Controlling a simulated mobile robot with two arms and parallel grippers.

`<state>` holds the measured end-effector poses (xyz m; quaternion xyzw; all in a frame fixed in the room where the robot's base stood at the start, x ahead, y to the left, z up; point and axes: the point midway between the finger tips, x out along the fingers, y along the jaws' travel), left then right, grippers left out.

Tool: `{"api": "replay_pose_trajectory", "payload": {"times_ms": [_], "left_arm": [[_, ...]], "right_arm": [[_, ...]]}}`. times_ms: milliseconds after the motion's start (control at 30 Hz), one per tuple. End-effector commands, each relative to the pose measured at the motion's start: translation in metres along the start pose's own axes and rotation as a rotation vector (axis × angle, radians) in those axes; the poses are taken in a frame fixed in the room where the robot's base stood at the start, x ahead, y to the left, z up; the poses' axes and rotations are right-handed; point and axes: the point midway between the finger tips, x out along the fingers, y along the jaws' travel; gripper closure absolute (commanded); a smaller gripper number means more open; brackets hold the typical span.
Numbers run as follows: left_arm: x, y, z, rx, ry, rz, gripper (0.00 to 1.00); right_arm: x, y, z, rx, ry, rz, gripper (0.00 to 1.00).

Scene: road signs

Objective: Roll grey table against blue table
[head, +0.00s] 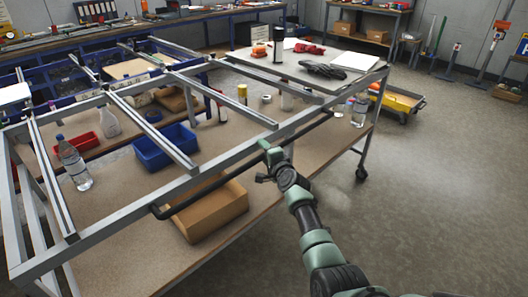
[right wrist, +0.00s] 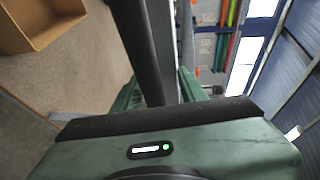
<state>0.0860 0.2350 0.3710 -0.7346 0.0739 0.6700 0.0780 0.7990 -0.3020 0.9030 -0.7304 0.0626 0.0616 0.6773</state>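The grey table (head: 75,252) is an open metal frame with crossbars, a brown lower shelf and castors. It stands in the middle left of the head view. A black handle bar (head: 180,204) runs along its near side. My right gripper (head: 266,160) is at this bar; in the right wrist view the bar (right wrist: 143,45) passes between the fingers and fills the gap, so the gripper looks shut on it. The blue table (head: 200,76) stands behind the grey one, largely hidden by it. I cannot tell whether their edges touch. My left gripper is not in view.
The grey table carries a blue bin (head: 163,147), a cardboard box (head: 208,208), bottles and, on its top panel, black gloves (head: 323,71). A yellow trolley (head: 398,98) stands beyond its right end. The floor (head: 440,200) at right is clear.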

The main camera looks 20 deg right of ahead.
Motion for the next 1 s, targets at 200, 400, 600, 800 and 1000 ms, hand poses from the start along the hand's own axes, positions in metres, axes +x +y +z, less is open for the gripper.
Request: {"api": "replay_pose_trajectory", "payload": {"times_ms": [200, 400, 600, 800, 1000], "left_arm": [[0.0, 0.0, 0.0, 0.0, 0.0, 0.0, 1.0], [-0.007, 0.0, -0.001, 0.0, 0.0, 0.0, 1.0], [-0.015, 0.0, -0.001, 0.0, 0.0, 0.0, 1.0], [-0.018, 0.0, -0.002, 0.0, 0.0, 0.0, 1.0], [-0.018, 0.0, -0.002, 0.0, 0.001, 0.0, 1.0]], "right_arm": [[-0.001, 0.003, 0.001, 0.0, -0.002, 0.005, 0.59], [-0.016, 0.001, 0.002, 0.002, -0.003, 0.004, 0.59], [-0.045, 0.001, 0.001, 0.001, -0.002, 0.002, 0.59], [-0.07, 0.0, 0.0, 0.0, 0.0, 0.0, 0.59], [-0.08, 0.0, 0.0, 0.0, 0.0, 0.0, 0.59]]}}
